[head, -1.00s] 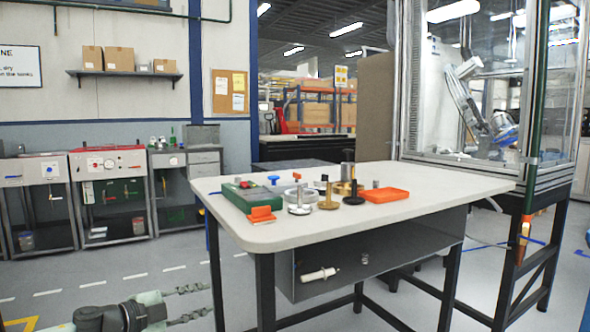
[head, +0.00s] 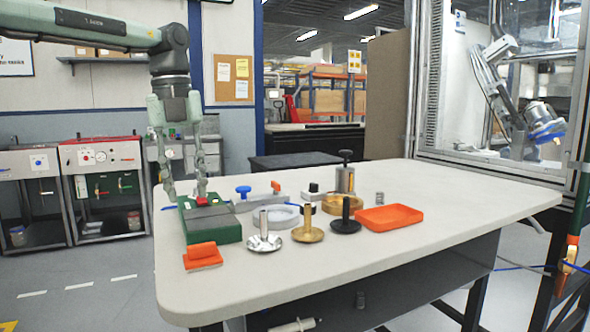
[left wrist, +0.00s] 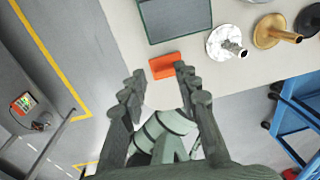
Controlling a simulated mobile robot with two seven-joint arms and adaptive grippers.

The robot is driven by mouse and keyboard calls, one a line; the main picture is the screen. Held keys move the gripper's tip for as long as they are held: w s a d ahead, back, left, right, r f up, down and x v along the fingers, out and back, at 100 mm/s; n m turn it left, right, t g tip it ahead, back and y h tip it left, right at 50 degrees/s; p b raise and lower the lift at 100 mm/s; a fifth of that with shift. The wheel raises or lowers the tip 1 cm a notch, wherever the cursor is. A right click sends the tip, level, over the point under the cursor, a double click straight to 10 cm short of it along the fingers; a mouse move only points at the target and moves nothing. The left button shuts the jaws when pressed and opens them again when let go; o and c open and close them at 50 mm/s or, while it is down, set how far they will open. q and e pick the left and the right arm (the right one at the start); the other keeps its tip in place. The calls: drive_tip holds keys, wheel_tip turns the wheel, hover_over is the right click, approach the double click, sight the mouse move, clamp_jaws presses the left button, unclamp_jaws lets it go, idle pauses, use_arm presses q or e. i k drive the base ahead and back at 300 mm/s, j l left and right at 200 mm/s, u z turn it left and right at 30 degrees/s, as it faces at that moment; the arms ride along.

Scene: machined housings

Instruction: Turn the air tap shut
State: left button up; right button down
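A green pipe (head: 580,180) runs down the right edge of the head view. A brass-coloured fitting (head: 569,262), probably the air tap, sits low on it beside a blue hose (head: 505,263). It is small, and I cannot tell how its handle is turned. My left gripper (head: 187,197) is open and empty, pointing down at the table's left end by the green case (head: 215,227), far from the pipe. In the left wrist view, its spread fingers (left wrist: 158,72) show near an orange block (left wrist: 164,66), with nothing held. My right gripper is not in view.
The table (head: 330,262) holds metal stands, an orange tray (head: 389,217), a blue-handled part (head: 243,191) and a grey ring. A glazed enclosure (head: 500,90) stands behind its right end. A white handle (head: 295,326) shows below the tabletop.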

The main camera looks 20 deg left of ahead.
sight(275, 186)
drive_tip(key=i, duration=1.1)
